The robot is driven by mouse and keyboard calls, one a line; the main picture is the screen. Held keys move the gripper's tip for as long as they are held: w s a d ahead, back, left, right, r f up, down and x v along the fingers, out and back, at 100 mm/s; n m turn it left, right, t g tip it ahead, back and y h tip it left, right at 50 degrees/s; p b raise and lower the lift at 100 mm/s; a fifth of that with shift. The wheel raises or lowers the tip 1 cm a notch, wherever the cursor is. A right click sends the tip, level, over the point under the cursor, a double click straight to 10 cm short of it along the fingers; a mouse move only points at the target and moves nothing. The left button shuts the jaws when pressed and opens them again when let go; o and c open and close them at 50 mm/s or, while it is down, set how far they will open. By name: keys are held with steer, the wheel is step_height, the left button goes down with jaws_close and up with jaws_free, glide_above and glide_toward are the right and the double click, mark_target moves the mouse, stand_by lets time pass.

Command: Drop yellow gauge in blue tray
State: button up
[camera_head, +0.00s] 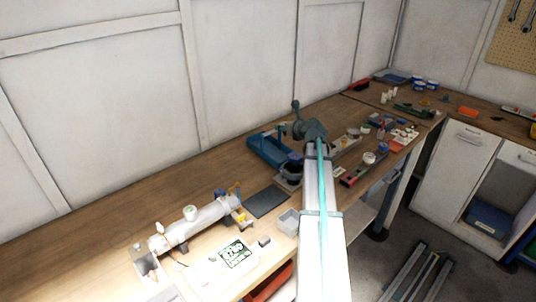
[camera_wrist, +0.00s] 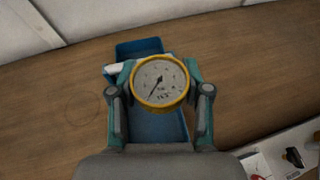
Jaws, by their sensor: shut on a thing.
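The yellow gauge (camera_wrist: 160,83) has a round yellow rim and a pale dial with a dark needle. It sits between the fingers of my gripper (camera_wrist: 160,87) in the wrist view, and the gripper is shut on it. The blue tray (camera_wrist: 139,48) lies behind and below the gauge in that view, partly hidden by the gauge and fingers. In the head view the blue tray (camera_head: 268,152) lies on the bench near the wall, beside my arm. The gauge cannot be made out in the head view. I cannot tell how high the gauge is above the tray.
A dark mat (camera_head: 267,201) lies in front of the tray. Several small parts crowd the bench right of my arm. Bench left of the tray is clear.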

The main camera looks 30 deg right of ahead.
mark_target(285, 134)
steer(key=shift+f+b, duration=1.45)
steer(key=shift+f, duration=0.4)
steer(key=o, duration=1.2)
steer(key=shift+o, duration=0.2)
steer(key=v, duration=1.2)
steer(key=shift+s+f, duration=0.1)
